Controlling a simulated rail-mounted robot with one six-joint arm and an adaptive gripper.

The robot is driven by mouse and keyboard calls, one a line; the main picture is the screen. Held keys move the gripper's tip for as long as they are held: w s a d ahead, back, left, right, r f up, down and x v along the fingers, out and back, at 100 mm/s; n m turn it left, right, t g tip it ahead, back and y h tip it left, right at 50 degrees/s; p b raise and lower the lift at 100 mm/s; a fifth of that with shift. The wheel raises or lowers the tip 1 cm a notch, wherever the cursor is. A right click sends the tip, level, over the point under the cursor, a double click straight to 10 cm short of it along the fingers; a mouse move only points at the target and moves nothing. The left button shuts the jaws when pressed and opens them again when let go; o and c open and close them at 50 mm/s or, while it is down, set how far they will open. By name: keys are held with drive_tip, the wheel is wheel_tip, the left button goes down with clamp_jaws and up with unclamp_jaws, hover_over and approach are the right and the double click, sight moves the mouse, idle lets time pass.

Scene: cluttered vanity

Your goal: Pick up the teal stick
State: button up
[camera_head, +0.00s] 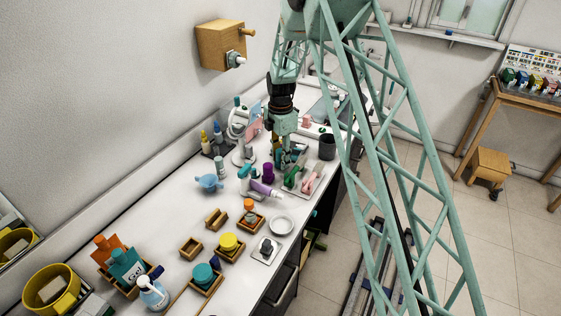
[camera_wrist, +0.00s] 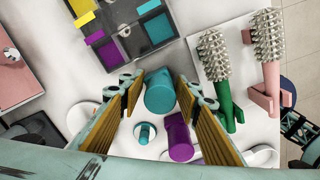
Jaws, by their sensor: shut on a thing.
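The teal stick (camera_wrist: 160,93) shows in the wrist view as a thick teal cylinder, seen nearly end-on, between the two ridged, yellow-brown finger pads of my gripper (camera_wrist: 161,86). My gripper is shut on it. In the head view my gripper (camera_head: 286,158) points down over the counter, among the purple cylinder and the brushes, and its fingers largely hide the stick. I cannot tell whether the stick's lower end touches the counter.
A purple cylinder (camera_wrist: 180,138) stands close beside the stick. A small teal-topped piece (camera_wrist: 145,132) is near it. Green (camera_wrist: 222,85) and pink (camera_wrist: 268,60) spiky brushes lie to the right. A dark palette (camera_wrist: 125,35) lies beyond. A white dish (camera_head: 281,224) sits nearer on the counter.

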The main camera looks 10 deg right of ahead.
drive_tip(key=shift+r, duration=4.75)
